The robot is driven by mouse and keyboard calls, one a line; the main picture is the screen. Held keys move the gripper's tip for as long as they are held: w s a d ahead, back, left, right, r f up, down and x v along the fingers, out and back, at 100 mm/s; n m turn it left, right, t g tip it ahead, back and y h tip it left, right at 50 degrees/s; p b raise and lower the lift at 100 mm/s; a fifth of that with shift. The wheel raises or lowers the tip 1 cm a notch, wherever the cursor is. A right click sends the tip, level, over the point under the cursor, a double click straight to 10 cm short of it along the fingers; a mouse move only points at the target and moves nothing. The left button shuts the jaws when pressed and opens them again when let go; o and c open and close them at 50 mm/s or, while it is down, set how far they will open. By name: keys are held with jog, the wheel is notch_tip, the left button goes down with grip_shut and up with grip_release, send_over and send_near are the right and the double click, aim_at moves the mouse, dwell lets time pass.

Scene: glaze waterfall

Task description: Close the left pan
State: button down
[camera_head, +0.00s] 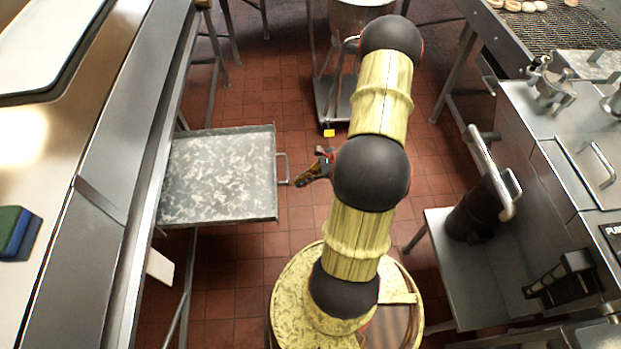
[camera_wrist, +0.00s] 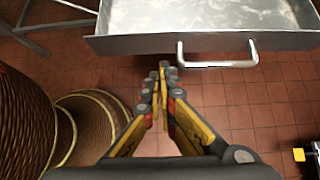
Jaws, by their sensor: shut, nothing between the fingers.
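The left pan (camera_head: 220,176) is a grey, mottled metal drawer pulled out from under the left counter, toward the middle of the floor. Its bar handle (camera_head: 284,168) is on its right side. In the wrist view the pan's front wall (camera_wrist: 130,44) spans the top, with the handle (camera_wrist: 217,62) standing out from it. My gripper (camera_head: 303,182) is just right of the handle, apart from it as far as I can tell. In the wrist view my gripper (camera_wrist: 164,66) is shut and empty, its fingertips left of the handle and near the pan's front wall.
The left counter (camera_head: 60,220) runs along the pan's inner side, with a blue and green sponge (camera_head: 18,232) on it. A wheeled cart (camera_head: 335,100) stands behind. Steel units (camera_head: 560,180) and a low shelf (camera_head: 490,280) line the right. Red tiled floor (camera_head: 260,95) is open between.

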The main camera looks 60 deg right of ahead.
jog(key=shift+w+a+f+b, duration=0.25)
jog(key=shift+w+a, duration=0.3)
jog(key=shift+w, duration=0.15)
jog(key=shift+w+a+f+b, duration=0.2)
jog(key=shift+w+a+b, duration=0.05)
jog(key=shift+w+a, duration=0.4)
jog(key=shift+w+a+f+b, duration=0.25)
jog(key=shift+w+a, duration=0.25)
jog(key=shift+w, duration=0.25)
